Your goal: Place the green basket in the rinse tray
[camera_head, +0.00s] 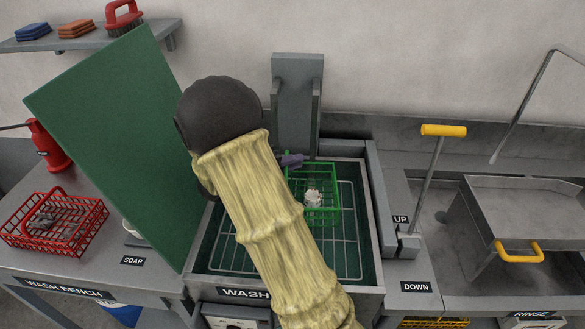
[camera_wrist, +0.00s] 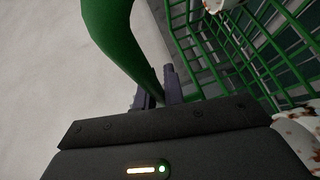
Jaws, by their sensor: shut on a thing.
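The green basket (camera_head: 334,206) is a wire basket with something pale and brown-spotted inside. It appears over the wire rack of the wash tank (camera_head: 368,262); I cannot tell whether it rests on the rack or hangs above it. My gripper (camera_head: 291,160) is at its upper left, partly hidden by my arm. In the wrist view, my gripper (camera_wrist: 157,88) is shut on the thick green handle, and the basket's wire wall (camera_wrist: 215,50) shows on the right. A grey metal tray (camera_head: 530,208) with a yellow handle stands at the right, above the RINSE label.
A lever with a yellow grip (camera_head: 443,130) stands between the tank and the grey tray, by UP and DOWN labels. A large tilted green panel (camera_head: 105,130) stands left of my arm. A red basket (camera_head: 55,245) sits on the wash bench. A grey post (camera_head: 297,100) rises behind the tank.

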